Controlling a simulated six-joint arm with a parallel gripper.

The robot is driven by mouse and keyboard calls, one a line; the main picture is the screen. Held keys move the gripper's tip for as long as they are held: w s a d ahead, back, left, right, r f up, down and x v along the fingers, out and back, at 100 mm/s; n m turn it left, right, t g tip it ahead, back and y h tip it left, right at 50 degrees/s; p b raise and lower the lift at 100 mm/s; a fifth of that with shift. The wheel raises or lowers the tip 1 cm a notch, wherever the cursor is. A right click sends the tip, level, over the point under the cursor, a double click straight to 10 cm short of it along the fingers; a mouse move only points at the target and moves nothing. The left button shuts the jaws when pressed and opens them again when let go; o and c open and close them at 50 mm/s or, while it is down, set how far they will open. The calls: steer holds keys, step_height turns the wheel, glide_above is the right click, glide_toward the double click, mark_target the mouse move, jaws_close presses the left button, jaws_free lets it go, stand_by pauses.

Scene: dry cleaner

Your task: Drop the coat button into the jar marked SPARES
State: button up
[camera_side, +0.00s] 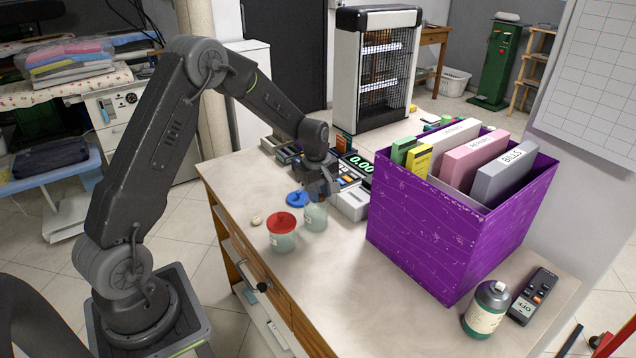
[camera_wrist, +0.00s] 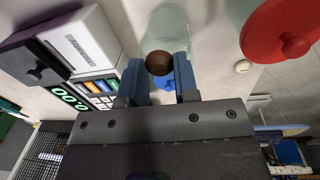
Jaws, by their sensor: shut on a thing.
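My gripper (camera_side: 318,190) is at the near-left part of the counter, close above an open clear jar (camera_side: 315,217). In the wrist view my gripper (camera_wrist: 160,68) is shut on a round dark brown coat button (camera_wrist: 158,62), held between the blue-grey fingertips. The open jar shows beyond the fingertips in that view (camera_wrist: 168,28). I cannot tell whether the button is over its mouth. A second jar with a red knobbed lid (camera_side: 282,224) stands beside it, and its lid shows in the wrist view (camera_wrist: 285,32). No SPARES marking is readable on either jar.
A blue lid (camera_side: 296,199) lies behind the jars. A small cream piece (camera_side: 256,221) lies left of them. The counter's front middle is clear.

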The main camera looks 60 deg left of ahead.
steer(key=shift+f, duration=0.75)
steer(key=o, duration=1)
steer(key=shift+c, duration=0.2)
steer(key=shift+r, duration=0.15)
step_height(320, 180, up, 13)
steer(key=s, duration=0.1)
steer(key=s+d+r+m+t, duration=0.1)
steer(key=s+d+r+m, duration=0.4)
steer(key=s+d+r, duration=0.15)
steer(key=s+d+r+m+t, duration=0.1)
steer(key=s+d+m+t, duration=0.1)
steer(key=s+d+m, duration=0.3)
steer(key=s+d+r+m+t, duration=0.1)
steer(key=s+d+m, duration=0.4)
steer(key=s, duration=0.8)
steer(key=shift+s+d+r+m+t, duration=0.25)
steer(key=shift+d+r+m+t, duration=0.25)
steer(key=shift+m, duration=0.7)
